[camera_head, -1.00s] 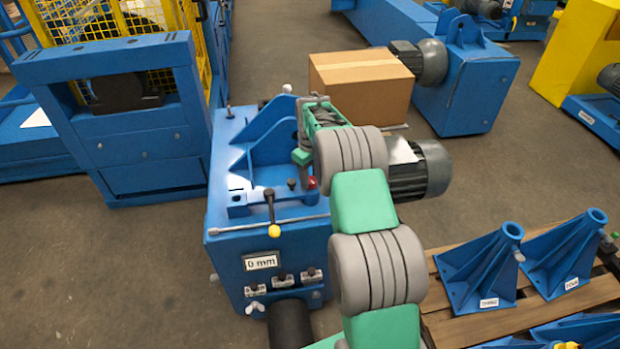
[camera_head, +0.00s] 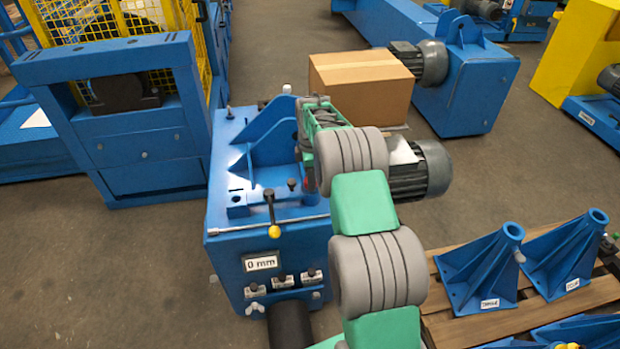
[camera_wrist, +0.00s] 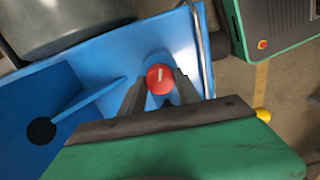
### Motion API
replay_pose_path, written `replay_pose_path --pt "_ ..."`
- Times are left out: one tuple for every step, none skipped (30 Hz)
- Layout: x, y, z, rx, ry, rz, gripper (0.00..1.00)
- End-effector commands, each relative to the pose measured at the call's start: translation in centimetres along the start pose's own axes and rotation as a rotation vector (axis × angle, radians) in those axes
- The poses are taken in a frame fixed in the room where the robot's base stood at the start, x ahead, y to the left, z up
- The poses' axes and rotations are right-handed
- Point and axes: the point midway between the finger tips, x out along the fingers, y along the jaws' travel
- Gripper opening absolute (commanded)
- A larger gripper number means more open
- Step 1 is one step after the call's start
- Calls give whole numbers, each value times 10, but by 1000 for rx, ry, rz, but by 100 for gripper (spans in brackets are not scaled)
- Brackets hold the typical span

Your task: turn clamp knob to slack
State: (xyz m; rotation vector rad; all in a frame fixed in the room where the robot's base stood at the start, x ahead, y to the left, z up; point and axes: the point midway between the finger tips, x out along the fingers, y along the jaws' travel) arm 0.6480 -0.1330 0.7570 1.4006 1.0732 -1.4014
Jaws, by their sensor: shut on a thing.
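The clamp knob (camera_wrist: 160,79) is red with a pale line mark on its top. In the wrist view it sits between the two fingers of my gripper (camera_wrist: 160,88), which are shut on it. The mark stands close to upright in that picture. In the head view my gripper and the knob are mostly hidden behind my arm. The blue machine (camera_head: 270,225) under it carries a label (camera_head: 261,263) reading 0 mm.
A grey motor (camera_head: 425,168) sits right of my arm. A cardboard box (camera_head: 360,85) is behind. A pallet with blue brackets (camera_head: 480,270) lies at right.

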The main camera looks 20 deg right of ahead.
Motion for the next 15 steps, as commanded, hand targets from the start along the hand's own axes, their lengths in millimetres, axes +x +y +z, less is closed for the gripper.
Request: replay_pose_path --pt "-2 2 -1 -23 1 6 0" --pt "-2 2 -1 -37 1 6 0" --pt "-2 2 -1 -54 1 6 0" --pt "-2 2 -1 -65 1 6 0" --pt "-2 2 -1 -75 1 6 0" --pt "-2 2 -1 -87 0 6 0" --pt "-2 2 -1 -94 0 6 0" --pt "-2 2 -1 -100 0 6 0" --pt "-2 2 -1 -107 0 6 0" --pt "-2 2 -1 -112 0 6 0" --pt "-2 2 -1 -116 0 6 0" --pt "-2 2 -1 -119 0 6 0" --pt "-2 2 -1 -121 0 6 0" --pt "-2 2 -1 -122 0 6 0" --pt "-2 2 -1 -123 0 6 0"
